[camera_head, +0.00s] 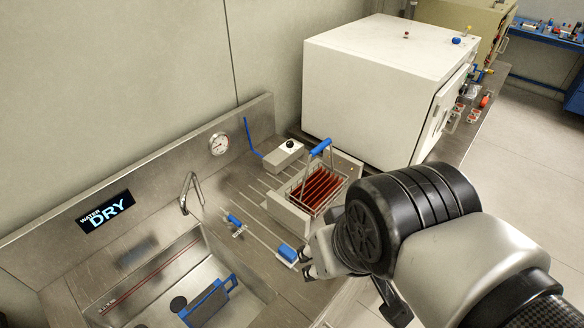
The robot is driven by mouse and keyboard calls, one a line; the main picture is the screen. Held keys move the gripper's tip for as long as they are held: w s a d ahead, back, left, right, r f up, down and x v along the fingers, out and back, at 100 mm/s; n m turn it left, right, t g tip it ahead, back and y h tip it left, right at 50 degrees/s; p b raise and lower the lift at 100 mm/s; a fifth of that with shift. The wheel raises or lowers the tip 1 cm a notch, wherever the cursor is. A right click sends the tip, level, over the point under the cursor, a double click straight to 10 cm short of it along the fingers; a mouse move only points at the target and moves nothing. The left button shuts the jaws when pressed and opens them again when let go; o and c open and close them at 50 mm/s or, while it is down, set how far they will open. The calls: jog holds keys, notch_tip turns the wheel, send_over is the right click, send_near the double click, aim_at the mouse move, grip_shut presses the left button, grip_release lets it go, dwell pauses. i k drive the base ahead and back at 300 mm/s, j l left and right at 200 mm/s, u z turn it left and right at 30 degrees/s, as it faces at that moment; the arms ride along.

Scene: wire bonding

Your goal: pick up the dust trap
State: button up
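No object is labelled as the dust trap, and I cannot tell for certain which one it is. A small blue block (287,252) lies on the steel counter, just left of my gripper (306,265). A smaller blue-topped piece (235,221) lies farther left, near the basin edge. A blue-handled item (208,302) is down in the basin. My gripper's two dark fingertips look apart, with nothing visible between them. The fingertips are small here, and I cannot tell whether they touch the blue block.
A wire basket (318,190) with red plates and a blue handle stands behind my gripper. A grey box with a black knob (284,155) is beside it. A large white oven (377,78) stands at the back. The steel basin (170,275) reads WATER DRY on its display.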

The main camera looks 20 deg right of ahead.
aim_at(468, 79)
jog(key=l+z, duration=0.1)
jog(key=z, duration=1.55)
jog(key=i+l+z, duration=0.2)
jog(key=i+l, duration=0.3)
jog(key=i+l+z, duration=0.15)
jog(key=i+l, duration=0.3)
jog(key=i, duration=0.15)
jog(key=i+l+z, duration=0.2)
jog(key=i+l, duration=0.15)
jog(key=i, duration=0.2)
jog(key=i+u, duration=0.15)
jog(key=i, duration=0.85)
jog(key=i+l+u, duration=0.1)
jog(key=i, duration=0.95)
jog(key=i+u, duration=0.5)
jog(key=i+l+u, duration=0.2)
jog(key=i+u, duration=0.3)
jog(key=i+l+u, duration=0.45)
jog(key=i+u, duration=0.15)
jog(key=u, duration=0.25)
jog(key=i+u, duration=0.15)
jog(key=u, duration=0.25)
jog(key=i+l+u, duration=0.1)
jog(key=u, duration=0.35)
jog(key=i+l+u, duration=0.1)
jog(key=u, duration=0.3)
jog(key=i+l+u, duration=0.15)
jog(key=u, duration=0.25)
